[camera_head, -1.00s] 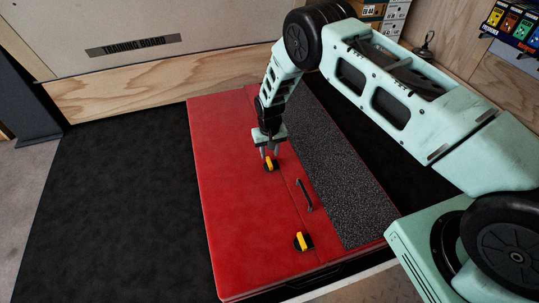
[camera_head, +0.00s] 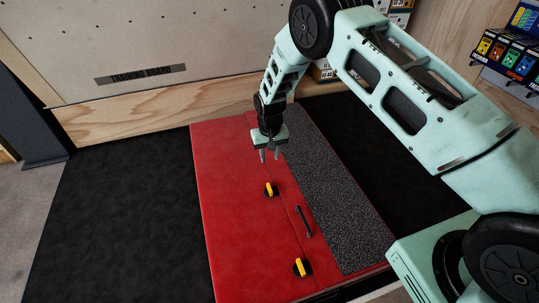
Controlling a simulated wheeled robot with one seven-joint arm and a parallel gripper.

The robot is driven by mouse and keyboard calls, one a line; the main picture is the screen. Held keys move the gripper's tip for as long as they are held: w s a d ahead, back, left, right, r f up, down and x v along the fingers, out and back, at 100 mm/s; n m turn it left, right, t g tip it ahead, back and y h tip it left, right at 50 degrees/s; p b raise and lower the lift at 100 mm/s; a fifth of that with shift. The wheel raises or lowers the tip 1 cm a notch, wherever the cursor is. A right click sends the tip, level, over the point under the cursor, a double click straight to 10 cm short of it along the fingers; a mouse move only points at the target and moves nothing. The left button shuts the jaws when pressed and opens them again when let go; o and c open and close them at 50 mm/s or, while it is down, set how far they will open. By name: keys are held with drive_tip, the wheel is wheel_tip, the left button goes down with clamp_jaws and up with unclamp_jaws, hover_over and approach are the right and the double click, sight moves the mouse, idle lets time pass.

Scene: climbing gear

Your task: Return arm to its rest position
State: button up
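My gripper (camera_head: 269,155) hangs at the end of my pale green arm (camera_head: 400,85), pointing down above the red mat (camera_head: 225,215). Its two fingers are apart, with nothing seen between them. Below it, a yellow latch (camera_head: 269,189) on a black base sits on the mat's seam, clear of the fingers. A second yellow latch (camera_head: 301,267) lies nearer the front edge. A black handle (camera_head: 303,222) sits between them, to the right.
A dark grey textured strip (camera_head: 335,195) runs along the mat's right part. Black flooring (camera_head: 130,220) lies open on the left. A training board (camera_head: 140,50) stands at the back. Boxed goods (camera_head: 510,55) sit on a shelf at the upper right.

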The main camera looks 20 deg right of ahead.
drive_tip(key=s+a+r+n+y, duration=0.1)
drive_tip(key=s+a+r+n, duration=0.1)
drive_tip(key=s+a+r, duration=0.55)
drive_tip(key=s+a+r+n+y, duration=0.1)
drive_tip(key=s+a+r, duration=0.2)
drive_tip(key=s+r, duration=0.85)
drive_tip(key=s+d+r+n+h, duration=0.1)
drive_tip(key=s+d+r+n, duration=0.1)
drive_tip(key=s+r, duration=0.6)
drive_tip(key=s+d+r+n, duration=0.2)
drive_tip(key=s+r+n, duration=0.15)
drive_tip(key=s, duration=0.85)
wheel_tip(320, 180, up, 38)
drive_tip(key=p, duration=3.8)
drive_tip(key=shift+r+m, duration=0.2)
drive_tip(key=shift+m, duration=0.15)
drive_tip(key=shift+d, duration=0.1)
